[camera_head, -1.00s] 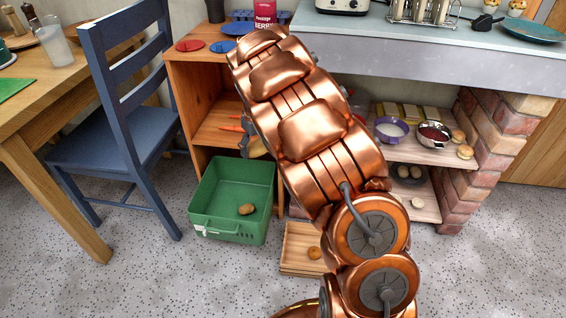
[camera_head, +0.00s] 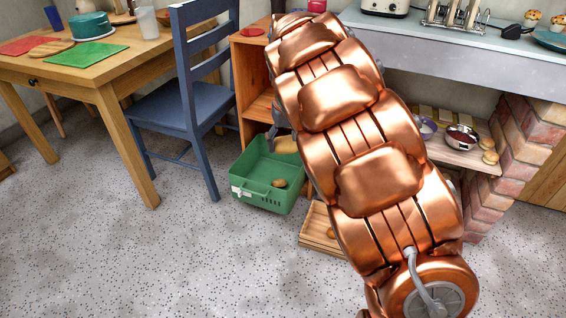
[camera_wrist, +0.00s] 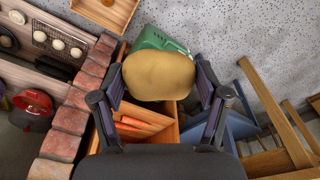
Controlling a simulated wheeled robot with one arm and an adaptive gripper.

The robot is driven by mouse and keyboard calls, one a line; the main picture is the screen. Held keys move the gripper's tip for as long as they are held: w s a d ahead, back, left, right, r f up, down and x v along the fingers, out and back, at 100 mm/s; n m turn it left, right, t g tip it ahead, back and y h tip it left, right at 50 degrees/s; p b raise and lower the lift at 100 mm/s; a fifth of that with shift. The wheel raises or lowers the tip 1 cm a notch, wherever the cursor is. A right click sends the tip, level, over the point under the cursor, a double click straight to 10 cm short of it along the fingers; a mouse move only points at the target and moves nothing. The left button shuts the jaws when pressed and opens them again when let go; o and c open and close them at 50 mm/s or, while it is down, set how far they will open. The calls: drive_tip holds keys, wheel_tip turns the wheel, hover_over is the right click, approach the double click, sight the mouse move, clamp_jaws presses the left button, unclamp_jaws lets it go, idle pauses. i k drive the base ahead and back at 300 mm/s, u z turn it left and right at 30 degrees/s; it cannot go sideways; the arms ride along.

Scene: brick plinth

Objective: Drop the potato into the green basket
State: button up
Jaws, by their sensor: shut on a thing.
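My gripper (camera_wrist: 160,78) is shut on a large tan potato (camera_wrist: 158,76), seen between its two fingers in the wrist view. The green basket (camera_head: 262,199) stands on the floor in the head view, left of my arm, with a small brown potato-like item (camera_head: 279,183) inside. In the wrist view the basket (camera_wrist: 148,40) shows beyond the held potato, which hides much of it. In the head view the held potato (camera_head: 286,145) shows partly by the basket's back rim; the gripper is mostly hidden by my arm.
A blue chair (camera_head: 178,108) and a wooden table (camera_head: 130,72) stand left of the basket. A wooden shelf unit (camera_head: 252,67) is behind it. A wooden tray (camera_head: 318,239) lies on the floor to its right. The brick plinth (camera_head: 512,165) is at right. Front-left floor is clear.

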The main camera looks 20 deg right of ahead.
sight(263, 164)
drive_tip(key=z, duration=0.05)
drive_tip(key=k, duration=0.5)
drive_tip(key=u, duration=1.25)
drive_tip(key=i, duration=1.6)
drive_tip(key=z, duration=1)
drive_tip(key=i, duration=0.85)
drive_tip(key=z, duration=0.2)
